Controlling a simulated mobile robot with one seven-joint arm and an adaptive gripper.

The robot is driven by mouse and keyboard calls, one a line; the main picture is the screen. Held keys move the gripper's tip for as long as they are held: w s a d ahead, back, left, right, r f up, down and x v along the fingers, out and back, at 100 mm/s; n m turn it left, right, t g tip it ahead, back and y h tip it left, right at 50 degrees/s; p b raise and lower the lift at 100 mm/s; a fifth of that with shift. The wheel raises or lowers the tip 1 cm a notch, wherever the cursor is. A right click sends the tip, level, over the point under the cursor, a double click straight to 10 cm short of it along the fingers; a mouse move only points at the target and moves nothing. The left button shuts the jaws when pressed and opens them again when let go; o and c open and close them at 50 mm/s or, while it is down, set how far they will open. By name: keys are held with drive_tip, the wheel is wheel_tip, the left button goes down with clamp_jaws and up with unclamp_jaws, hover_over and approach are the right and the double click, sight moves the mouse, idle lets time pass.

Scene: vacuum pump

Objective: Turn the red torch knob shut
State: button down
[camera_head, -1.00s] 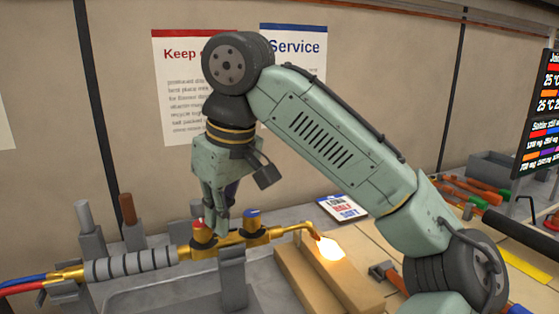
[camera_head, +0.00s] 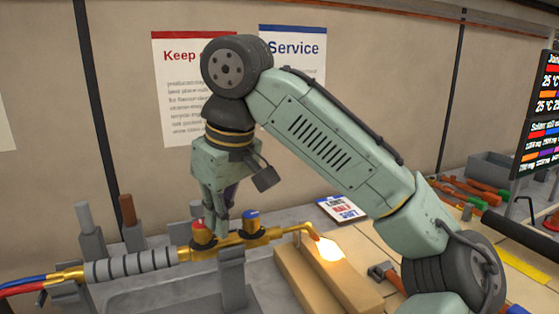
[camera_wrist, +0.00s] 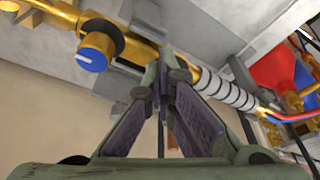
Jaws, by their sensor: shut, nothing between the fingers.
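A brass torch (camera_head: 232,240) lies across a grey stand, with a grey ribbed handle (camera_head: 130,262) at its left. The red torch knob (camera_head: 201,231) sits on top of the torch. The blue knob (camera_head: 250,218) is to its right and also shows in the wrist view (camera_wrist: 93,52). A bright flame (camera_head: 329,249) burns at the torch tip. My gripper (camera_head: 222,212) points down, shut and empty, with its fingertips close beside the red knob on its right. I cannot tell whether they touch it. In the wrist view the fingers hide the red knob.
Wooden blocks (camera_head: 300,275) lie under the flame. A grey post holder (camera_head: 232,278) rises in front of the torch. Upright tools (camera_head: 128,210) stand at the back left. Red and blue hoses (camera_head: 38,284) run off left. A small printed card (camera_head: 343,208) lies behind the flame.

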drive_tip(key=shift+s+a+f+p, duration=0.1)
drive_tip(key=shift+s+f+p, duration=0.1)
drive_tip(key=shift+s+p, duration=0.25)
drive_tip(key=shift+s+a, duration=0.4)
drive_tip(key=shift+a, duration=0.15)
drive_tip(key=shift+s+a, duration=0.1)
drive_tip(key=shift+a, duration=0.1)
idle(0.5)
drive_tip(key=shift+s+d, duration=0.2)
drive_tip(key=shift+s, duration=0.1)
wheel_tip(320, 180, up, 6)
idle(0.4)
drive_tip(key=shift+r, duration=0.15)
